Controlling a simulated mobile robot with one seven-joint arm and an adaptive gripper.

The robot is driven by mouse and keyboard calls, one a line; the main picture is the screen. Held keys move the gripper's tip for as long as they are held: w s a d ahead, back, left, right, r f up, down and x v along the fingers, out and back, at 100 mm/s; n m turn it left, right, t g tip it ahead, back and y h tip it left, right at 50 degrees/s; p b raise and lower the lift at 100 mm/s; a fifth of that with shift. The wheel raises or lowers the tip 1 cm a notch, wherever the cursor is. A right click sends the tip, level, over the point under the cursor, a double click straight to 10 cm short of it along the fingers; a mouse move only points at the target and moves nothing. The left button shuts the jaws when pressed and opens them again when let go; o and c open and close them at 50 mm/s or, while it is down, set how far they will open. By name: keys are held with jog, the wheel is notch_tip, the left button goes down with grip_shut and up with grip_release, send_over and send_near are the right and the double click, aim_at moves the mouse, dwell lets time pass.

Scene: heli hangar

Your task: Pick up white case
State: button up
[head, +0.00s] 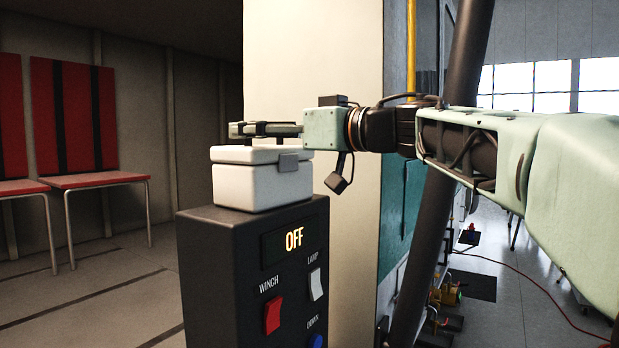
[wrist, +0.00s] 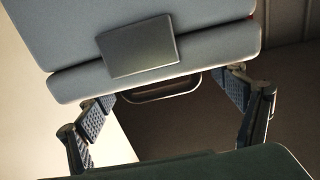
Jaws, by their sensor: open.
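The white case (head: 262,184) is a small box with a lid and a grey latch (head: 288,163) on its front. It stands upright on top of a dark control box. My gripper (head: 262,130) is level, pointing left, at or just above the height of the lid in the head view. In the wrist view, the case (wrist: 215,45) fills the top, with its latch (wrist: 138,47) and a thin handle (wrist: 160,90) below. My gripper's two fingers (wrist: 168,103) are spread apart with nothing gripped. I cannot tell whether they touch the case.
The control box (head: 225,270) has an OFF display, a red winch switch (head: 272,315), a white lamp switch and a blue button. A pale wall panel (head: 310,70) stands right behind it. Red chairs (head: 80,130) line the left wall. A dark slanted pole (head: 440,200) stands on the right.

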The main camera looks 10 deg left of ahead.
jog(key=shift+w+a, duration=0.1)
jog(key=shift+a, duration=0.15)
jog(key=shift+r, duration=0.1)
jog(key=c, duration=2.2)
